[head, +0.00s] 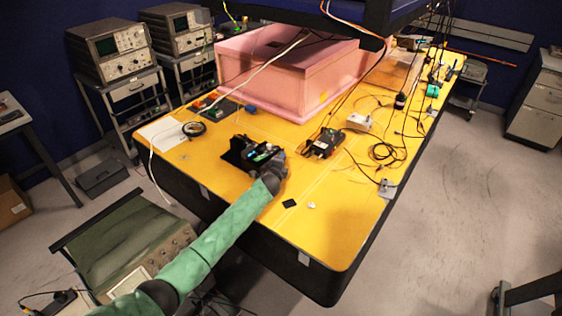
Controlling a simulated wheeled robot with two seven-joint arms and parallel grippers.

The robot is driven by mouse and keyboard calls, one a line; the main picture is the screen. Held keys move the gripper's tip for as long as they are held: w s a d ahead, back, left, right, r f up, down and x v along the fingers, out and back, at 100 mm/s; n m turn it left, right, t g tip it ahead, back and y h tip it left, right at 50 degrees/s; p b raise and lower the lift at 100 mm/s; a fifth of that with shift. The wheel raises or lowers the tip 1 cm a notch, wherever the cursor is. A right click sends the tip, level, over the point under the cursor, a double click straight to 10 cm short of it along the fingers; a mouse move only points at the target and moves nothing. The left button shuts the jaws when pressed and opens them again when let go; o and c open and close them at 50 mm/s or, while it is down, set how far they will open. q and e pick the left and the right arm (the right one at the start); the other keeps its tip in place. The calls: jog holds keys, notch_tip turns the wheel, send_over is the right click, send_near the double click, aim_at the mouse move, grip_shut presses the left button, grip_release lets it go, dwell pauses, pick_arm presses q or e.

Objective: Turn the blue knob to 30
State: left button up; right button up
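My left arm reaches in from the lower left, and its dark wrist ends over the near part of the yellow table (330,235). My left gripper (257,157) is at a small cluster of black and coloured parts there. Small blue spots show in this cluster, but I cannot tell whether one is the blue knob, nor read any scale or number. The fingertips are too small and mixed with the dark parts to tell whether they are open or shut. My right gripper is not in view.
A pink foam enclosure (262,85) stands at the back of the table. A black device (324,143) with cables lies right of my gripper. Loose cables (388,152) spread over the right side. Instruments on carts (112,50) stand at the left. The table's near corner is mostly clear.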

pick_arm(q)
jog(key=shift+w+a+f, duration=0.1)
jog(key=shift+w+f, duration=0.15)
jog(key=shift+r, duration=0.1)
jog(key=shift+c, duration=1.4)
grip_shut()
jog(key=shift+r, duration=0.15)
